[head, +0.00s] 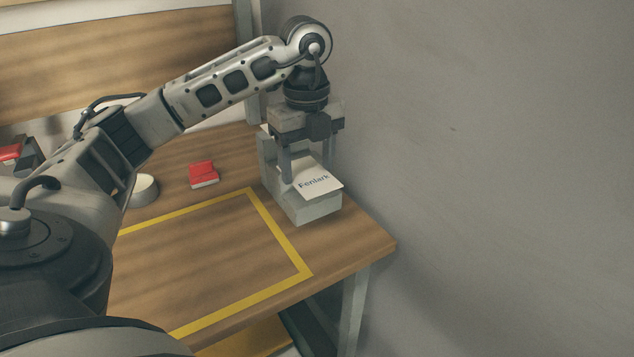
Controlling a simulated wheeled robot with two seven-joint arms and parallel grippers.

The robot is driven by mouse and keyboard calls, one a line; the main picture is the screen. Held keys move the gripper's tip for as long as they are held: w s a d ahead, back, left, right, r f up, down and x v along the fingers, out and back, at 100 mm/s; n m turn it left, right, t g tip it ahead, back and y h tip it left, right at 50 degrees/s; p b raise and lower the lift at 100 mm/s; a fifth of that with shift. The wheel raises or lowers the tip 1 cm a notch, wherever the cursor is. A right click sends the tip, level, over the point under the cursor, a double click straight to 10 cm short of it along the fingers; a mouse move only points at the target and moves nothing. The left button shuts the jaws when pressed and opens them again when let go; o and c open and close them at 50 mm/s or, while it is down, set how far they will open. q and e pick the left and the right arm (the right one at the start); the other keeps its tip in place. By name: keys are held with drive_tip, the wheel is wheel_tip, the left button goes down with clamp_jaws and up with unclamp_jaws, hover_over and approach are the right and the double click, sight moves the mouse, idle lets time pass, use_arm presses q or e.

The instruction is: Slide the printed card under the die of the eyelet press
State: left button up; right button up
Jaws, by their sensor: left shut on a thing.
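The printed card (319,184), white with the word "Fenlark" on it, is at the front of the eyelet press, over its pale grey base. The eyelet press (308,211) stands at the right end of the wooden table. My left gripper (304,169) points down at the press from above, its fingers at the back part of the card. It is shut on the card. The gripper hides much of the upper press and the die, so I cannot tell how far under the die the card lies. My right gripper is not in view.
A red and white block (203,174) lies on the table (365,246) left of the press. A white round thing (144,190) is partly behind my left arm. A yellow taped outline (279,232) encloses clear tabletop. A grey wall (480,150) stands close on the right.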

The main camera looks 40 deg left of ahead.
use_arm(q)
hover_over(317, 198)
drive_tip(key=f, duration=0.5)
drive_tip(key=shift+s+d+f, duration=0.1)
drive_tip(key=shift+s+d, duration=0.15)
drive_tip(key=shift+s, duration=0.15)
drive_tip(key=f+p, duration=0.1)
drive_tip(key=f, duration=0.2)
drive_tip(key=shift+w+a+p, duration=0.2)
drive_tip(key=shift+w+p, duration=0.15)
drive_tip(key=shift+p, duration=0.05)
drive_tip(key=shift+f, duration=0.65)
drive_tip(key=o, duration=0.9)
drive_tip(key=shift+o, duration=0.2)
